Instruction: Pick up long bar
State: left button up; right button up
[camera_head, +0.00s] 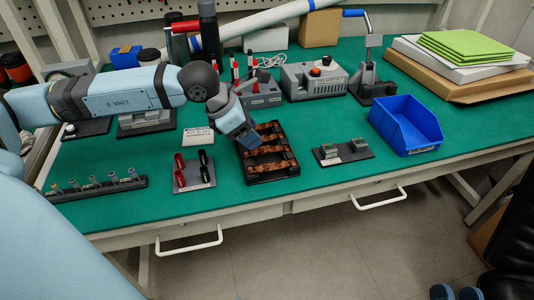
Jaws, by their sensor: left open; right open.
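A black tray (272,177) stands near the front middle of the green bench and holds several copper bars (268,151) lying crosswise. They look alike in length, and I cannot tell which one is the long bar. My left gripper (250,143) reaches down over the tray's left back part, and its body hides some of the tray and bars there. It is open. I cannot tell whether its fingers touch a bar. My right gripper is not in view.
Left of the tray lie a plate with red and black clamps (193,170) and a white label card (198,136). To the right are a small two-block fixture (343,152) and a blue bin (405,125). A grey control box (312,80) and a lever press (371,82) stand behind.

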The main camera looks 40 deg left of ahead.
aim_at(269, 152)
pick_arm(q)
jog(key=x, duration=0.1)
jog(key=b+x, duration=0.1)
jog(key=x, duration=0.3)
jog(key=shift+d+b, duration=0.35)
jog(key=shift+s, duration=0.1)
pick_arm(e)
notch_tip(269, 152, down, 2)
jog(key=shift+w+a+f+g, duration=0.15)
jog(key=shift+f+g, duration=0.1)
jog(key=shift+g, duration=0.35)
pick_arm(q)
grip_shut()
